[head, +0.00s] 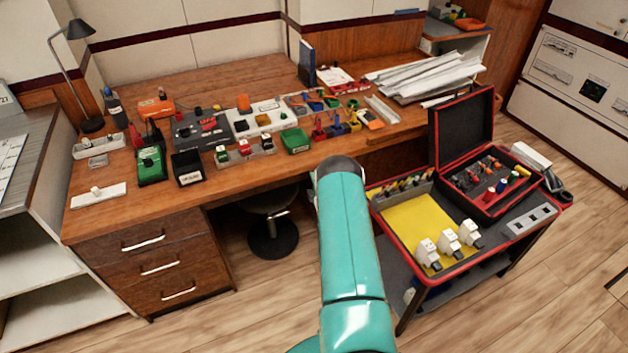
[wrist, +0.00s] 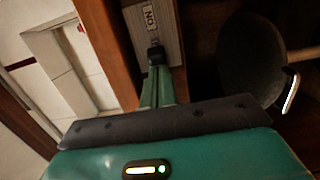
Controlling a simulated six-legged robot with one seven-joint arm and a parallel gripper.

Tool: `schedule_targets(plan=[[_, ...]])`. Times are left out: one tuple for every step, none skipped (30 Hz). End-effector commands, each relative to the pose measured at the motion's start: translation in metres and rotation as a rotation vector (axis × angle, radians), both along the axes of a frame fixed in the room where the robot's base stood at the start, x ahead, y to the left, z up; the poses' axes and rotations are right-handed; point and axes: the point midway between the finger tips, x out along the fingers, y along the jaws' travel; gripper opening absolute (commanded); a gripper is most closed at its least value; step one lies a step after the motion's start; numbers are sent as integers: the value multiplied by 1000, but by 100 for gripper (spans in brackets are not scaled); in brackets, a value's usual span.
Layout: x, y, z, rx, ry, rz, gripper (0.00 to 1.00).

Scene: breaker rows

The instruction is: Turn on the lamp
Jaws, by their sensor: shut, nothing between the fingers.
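The desk lamp (head: 72,30), with a dark shade and thin stem, stands at the far left of the desk in the head view. No glow shows under its shade. A white plate with a small raised knob (head: 97,194) lies at the desk's front left corner. In the wrist view, a pale grey plate (wrist: 133,22) carries an ON label. My gripper (wrist: 156,58) is shut and empty, its dark tips over this plate just below the label. I cannot tell whether the tips touch it. The head view shows my teal arm but not my gripper.
The wooden desk (head: 85,222) holds several electrical boxes and coloured parts. A stool (head: 272,236) is under it, also seen in the wrist view (wrist: 250,60). A cart with a yellow mat (head: 408,222) and open red-edged case (head: 463,130) stands right of my arm.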

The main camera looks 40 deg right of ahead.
Motion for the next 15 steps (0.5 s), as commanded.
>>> schedule_targets(plan=[[-1,0,0,-1,0,8,0],[-1,-1,0,0,0,15,0],[-2,-1,0,-1,0,25,0],[-2,-1,0,-2,1,31,0],[-2,-2,0,-2,1,36,0],[-2,-1,0,0,0,42,0],[-2,-1,0,0,0,45,0],[-3,-1,0,0,0,49,0],[-3,-2,0,0,0,53,0],[-3,-2,0,0,0,57,0],[-3,-2,0,-1,0,61,0],[-4,-2,0,-1,0,66,0],[-4,-3,0,-1,0,71,0],[-4,-3,0,-1,0,75,0],[-4,-3,0,-1,0,82,0]])
